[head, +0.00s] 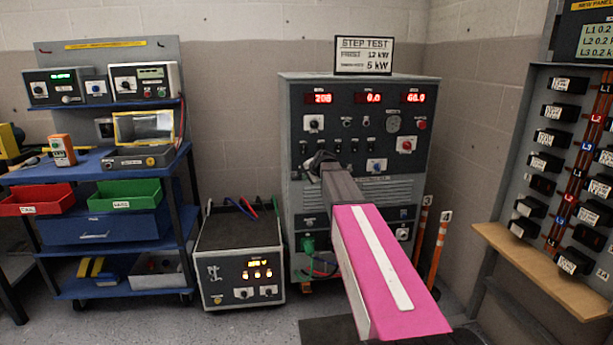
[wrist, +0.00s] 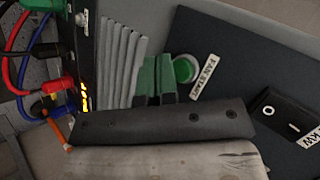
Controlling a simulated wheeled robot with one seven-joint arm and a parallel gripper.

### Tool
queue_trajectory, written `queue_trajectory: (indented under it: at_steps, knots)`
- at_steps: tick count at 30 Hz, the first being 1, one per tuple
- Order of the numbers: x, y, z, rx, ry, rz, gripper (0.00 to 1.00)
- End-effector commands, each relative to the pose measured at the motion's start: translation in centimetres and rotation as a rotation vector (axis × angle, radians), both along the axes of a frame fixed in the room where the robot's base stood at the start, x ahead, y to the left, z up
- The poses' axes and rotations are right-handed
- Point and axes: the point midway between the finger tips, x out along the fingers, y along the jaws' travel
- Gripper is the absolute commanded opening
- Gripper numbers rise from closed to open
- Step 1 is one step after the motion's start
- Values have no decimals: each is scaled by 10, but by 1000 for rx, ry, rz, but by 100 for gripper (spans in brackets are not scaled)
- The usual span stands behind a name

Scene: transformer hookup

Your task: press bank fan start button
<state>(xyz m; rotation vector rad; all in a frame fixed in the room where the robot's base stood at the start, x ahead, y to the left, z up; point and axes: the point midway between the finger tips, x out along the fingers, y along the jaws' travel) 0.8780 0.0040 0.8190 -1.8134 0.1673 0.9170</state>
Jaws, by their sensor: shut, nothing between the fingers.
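The bank fan start button (wrist: 184,69) is a round green button in the wrist view, beside a white label reading FAN START (wrist: 205,76). It sits on the dark front panel of the load bank (head: 300,88). My gripper (wrist: 158,60) shows as two green fingers close together, shut and empty. In the wrist view the fingertips lie just left of the button, very near it; I cannot tell if they touch the panel. In the head view my gripper (head: 322,160) is at the middle of the bank's front, and the button cannot be made out there.
A black rocker switch (wrist: 281,107) is to the right in the wrist view. Coloured cables (wrist: 40,70) plug in at the left. A grey power unit (head: 240,260) stands left of the bank. Orange posts (head: 437,245) stand at its right.

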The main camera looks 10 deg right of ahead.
Motion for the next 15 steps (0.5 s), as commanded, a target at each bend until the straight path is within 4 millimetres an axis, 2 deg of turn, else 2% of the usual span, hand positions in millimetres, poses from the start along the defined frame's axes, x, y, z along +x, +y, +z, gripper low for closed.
queue_trajectory:
  at_steps: [15]
  knots:
    - [6,0,0,0,0,0,0]
